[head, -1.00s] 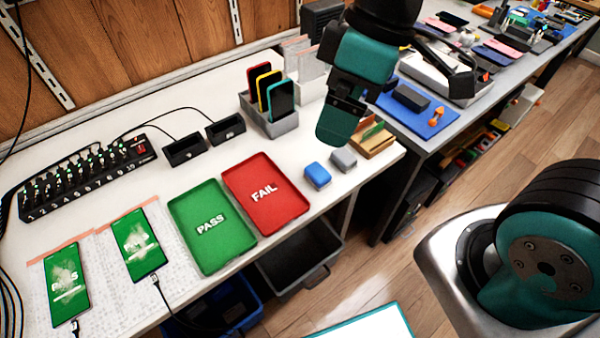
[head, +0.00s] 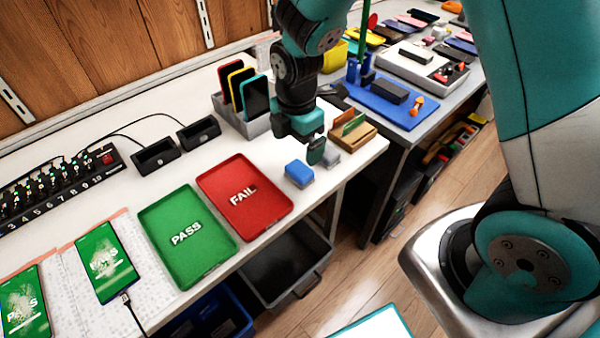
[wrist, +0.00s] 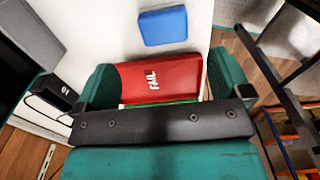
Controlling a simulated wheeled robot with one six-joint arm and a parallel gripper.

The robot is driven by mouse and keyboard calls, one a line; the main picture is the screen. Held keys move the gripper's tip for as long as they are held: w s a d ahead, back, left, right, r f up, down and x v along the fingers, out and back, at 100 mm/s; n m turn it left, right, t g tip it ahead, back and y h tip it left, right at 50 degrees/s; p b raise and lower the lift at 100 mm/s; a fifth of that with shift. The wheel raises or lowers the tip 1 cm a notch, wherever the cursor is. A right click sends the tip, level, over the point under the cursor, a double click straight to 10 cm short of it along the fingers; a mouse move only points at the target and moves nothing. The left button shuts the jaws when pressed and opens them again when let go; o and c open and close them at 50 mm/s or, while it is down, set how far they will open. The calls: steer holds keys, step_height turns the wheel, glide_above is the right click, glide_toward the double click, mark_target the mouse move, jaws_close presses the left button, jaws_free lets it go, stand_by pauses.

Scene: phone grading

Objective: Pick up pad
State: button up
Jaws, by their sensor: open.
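A small blue pad (head: 299,174) lies on the white bench, right of the red FAIL tray (head: 244,195). A small grey pad (head: 331,157) lies just beyond it, partly hidden behind my gripper (head: 314,150). My gripper points down above the bench near the two pads. In the wrist view its two fingers are apart, with nothing held between them, and the FAIL tray shows between them. The blue pad (wrist: 163,25) shows in the wrist view above and clear of the fingers. I cannot make out the grey pad there.
A green PASS tray (head: 187,238) lies left of the FAIL tray. A grey rack (head: 241,120) with several phones stands behind my gripper. A wooden holder (head: 352,133) stands close on the right, near the bench edge. Two black docks and a charging hub are further left.

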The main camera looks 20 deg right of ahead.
mark_target(299, 168)
steer(key=f, duration=0.8)
steer(key=shift+s+d, duration=0.15)
steer(key=shift+s, duration=0.1)
steer(key=c, duration=1)
